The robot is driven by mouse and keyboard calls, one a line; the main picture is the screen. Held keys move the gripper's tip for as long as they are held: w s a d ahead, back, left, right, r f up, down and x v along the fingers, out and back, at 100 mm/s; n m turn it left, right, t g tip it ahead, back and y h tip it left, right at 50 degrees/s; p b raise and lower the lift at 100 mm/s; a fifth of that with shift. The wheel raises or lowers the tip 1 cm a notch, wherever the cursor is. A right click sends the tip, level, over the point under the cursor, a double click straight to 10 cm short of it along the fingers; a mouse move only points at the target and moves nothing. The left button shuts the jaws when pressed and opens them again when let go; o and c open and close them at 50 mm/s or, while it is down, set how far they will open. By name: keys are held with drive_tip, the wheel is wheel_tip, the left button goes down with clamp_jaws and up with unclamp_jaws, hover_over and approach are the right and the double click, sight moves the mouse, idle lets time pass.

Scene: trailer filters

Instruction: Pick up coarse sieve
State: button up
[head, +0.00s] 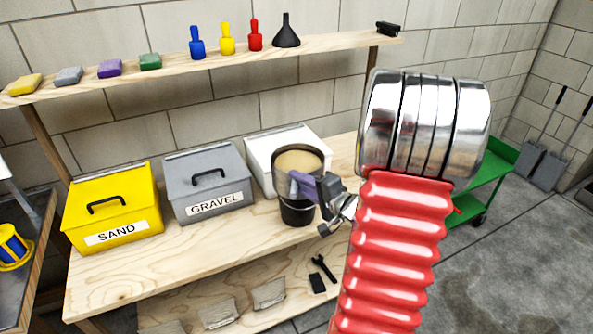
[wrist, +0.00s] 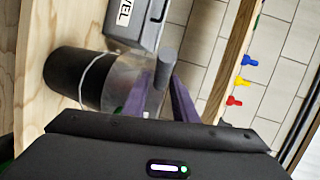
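A round sieve (head: 298,160) with a dark rim and a tan inside sits at the top of a black bucket (head: 297,212) on the wooden bench. Its see-through side shows in the wrist view (wrist: 122,84), against the bucket (wrist: 72,76). A grey rounded handle (wrist: 166,66) stands out from it. The purple fingers of my gripper (head: 303,186) are at the sieve's front side in the head view. In the wrist view my gripper (wrist: 163,76) has one finger on each side of the handle. Whether the fingers press on it is unclear.
A yellow SAND box (head: 112,210), a grey GRAVEL box (head: 207,182) and a white box (head: 290,146) stand on the bench. A shelf (head: 190,62) above holds sponges, bottles and a funnel. A green cart (head: 492,165) is at right. The bench front is mostly clear.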

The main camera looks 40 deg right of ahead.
idle(0.3)
clamp_jaws()
drive_tip(key=shift+r, duration=0.1)
wheel_tip(320, 180, up, 10)
idle(0.9)
idle(0.5)
wheel_tip(320, 180, down, 7)
idle(0.5)
